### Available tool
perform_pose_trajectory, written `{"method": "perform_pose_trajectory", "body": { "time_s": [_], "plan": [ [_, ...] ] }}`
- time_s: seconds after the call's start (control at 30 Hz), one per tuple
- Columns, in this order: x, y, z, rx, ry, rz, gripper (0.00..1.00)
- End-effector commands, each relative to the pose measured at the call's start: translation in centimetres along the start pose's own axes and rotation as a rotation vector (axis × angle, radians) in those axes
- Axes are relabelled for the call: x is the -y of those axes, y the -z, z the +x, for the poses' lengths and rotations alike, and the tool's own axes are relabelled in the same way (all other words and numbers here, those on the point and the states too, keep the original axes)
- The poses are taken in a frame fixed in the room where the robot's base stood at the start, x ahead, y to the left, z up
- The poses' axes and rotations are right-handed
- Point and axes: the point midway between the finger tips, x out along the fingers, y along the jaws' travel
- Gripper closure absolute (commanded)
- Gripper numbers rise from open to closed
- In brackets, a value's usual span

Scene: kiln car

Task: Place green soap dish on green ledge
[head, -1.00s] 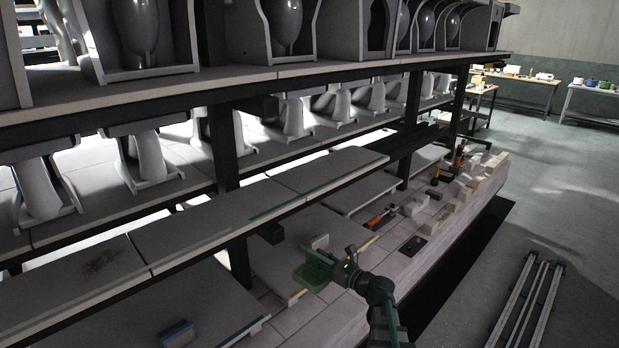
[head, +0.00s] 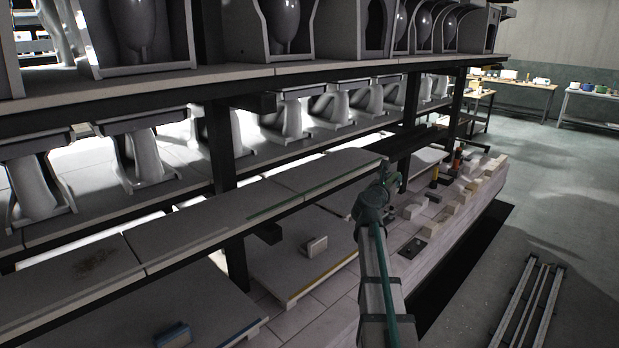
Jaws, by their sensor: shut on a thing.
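My gripper (head: 391,180) is raised at the right end of the middle shelf, with my arm running down below it. It is shut on the green soap dish, which is mostly hidden by the gripper and hard to tell apart from its dark green parts. The green ledge (head: 330,178) is the grey slab on the middle shelf with a green strip (head: 290,207) along its front edge. The gripper is near this slab's right end. Whether they touch cannot be told. The visible top of the slab is bare.
Below, a slab with a yellow edge (head: 322,276) carries a small grey block (head: 314,246), and a blue-edged slab (head: 215,300) carries a blue block (head: 173,335). Black posts (head: 222,150) and the upper shelf (head: 300,68) bound the space. Light blocks (head: 470,185) line the car's right edge.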

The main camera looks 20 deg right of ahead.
Motion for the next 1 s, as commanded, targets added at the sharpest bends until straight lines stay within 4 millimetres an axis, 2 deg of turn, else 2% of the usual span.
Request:
{"method": "perform_pose_trajectory", "body": {
  "time_s": [0.03,0.2,0.43,0.6,0.73,0.87,1.0],
  "plan": [
    [-0.6,-1.8,-0.2,0.005,0.040,0.002,1.00],
    [-3.3,-7.3,-3.5,0.004,0.161,0.004,1.00],
    [-9.0,-12.4,-10.1,0.001,0.211,0.003,1.00],
    [-12.0,-14.5,-14.1,0.001,0.217,0.001,1.00],
    [-13.3,-15.3,-16.0,-0.001,0.217,0.001,1.00],
    [-14.2,-15.5,-16.4,-0.001,0.217,0.000,1.00],
    [-15.9,-14.9,-15.2,-0.002,0.218,-0.002,1.00]
  ]
}}
